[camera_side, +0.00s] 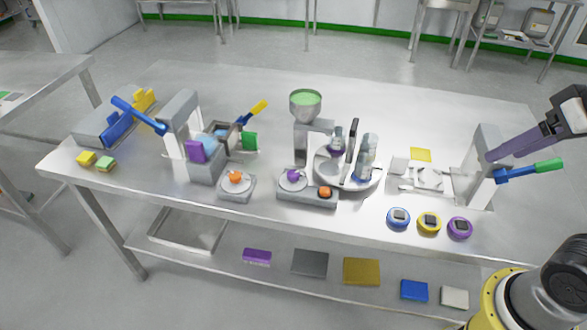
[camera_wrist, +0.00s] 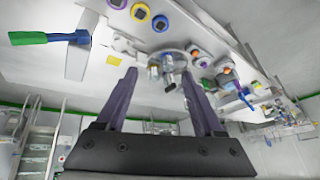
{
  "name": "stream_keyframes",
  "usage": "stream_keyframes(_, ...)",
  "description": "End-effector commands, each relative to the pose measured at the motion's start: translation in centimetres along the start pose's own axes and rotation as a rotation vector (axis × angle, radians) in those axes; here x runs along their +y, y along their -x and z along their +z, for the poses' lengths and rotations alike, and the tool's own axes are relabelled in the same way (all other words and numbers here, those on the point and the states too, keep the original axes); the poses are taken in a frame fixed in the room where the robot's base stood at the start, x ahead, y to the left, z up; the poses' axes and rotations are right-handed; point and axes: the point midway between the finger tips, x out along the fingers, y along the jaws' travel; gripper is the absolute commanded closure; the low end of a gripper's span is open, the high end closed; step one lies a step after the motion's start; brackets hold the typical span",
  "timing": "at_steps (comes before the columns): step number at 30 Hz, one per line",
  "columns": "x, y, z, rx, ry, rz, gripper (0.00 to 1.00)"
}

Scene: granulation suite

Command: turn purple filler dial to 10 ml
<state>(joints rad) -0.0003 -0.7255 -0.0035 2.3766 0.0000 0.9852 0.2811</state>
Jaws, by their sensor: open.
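The filler (camera_side: 307,190) stands mid-table with a green-filled hopper (camera_side: 305,100) above it. Its purple dial (camera_side: 293,175) sits on a pale round plate on the base, beside an orange knob (camera_side: 325,192). The dial is too small to read its setting. My gripper (camera_wrist: 160,78) is open and empty, its two dark purple fingers spread apart in the wrist view. In the side view my gripper (camera_side: 490,155) is at the far right, by a grey press, well apart from the dial.
The round turntable (camera_side: 348,180) with glass vessels stands right of the filler. A scale-like box (camera_side: 236,187) with an orange knob is left. The grey press's green-tipped lever (camera_side: 535,168) is close to my gripper. Blue, yellow and purple ringed pieces (camera_side: 429,223) lie near the front edge.

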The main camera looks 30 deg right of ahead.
Motion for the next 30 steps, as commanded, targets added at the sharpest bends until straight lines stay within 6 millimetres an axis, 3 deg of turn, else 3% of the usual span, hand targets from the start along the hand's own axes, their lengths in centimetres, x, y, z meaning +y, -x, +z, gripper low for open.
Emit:
stream_keyframes(7, -2.9, 2.1, -7.5, -0.035, -0.227, -0.001, 0.31)
stream_keyframes(14, -7.1, 0.7, -15.2, -0.108, -0.405, 0.02, 0.31)
stream_keyframes(21, -12.3, -4.5, -21.4, -0.195, -0.533, 0.066, 0.31)
stream_keyframes(26, -15.9, -9.8, -23.9, -0.254, -0.58, 0.11, 0.31)
stream_keyframes(30, -19.0, -15.5, -24.6, -0.308, -0.587, 0.152, 0.31)
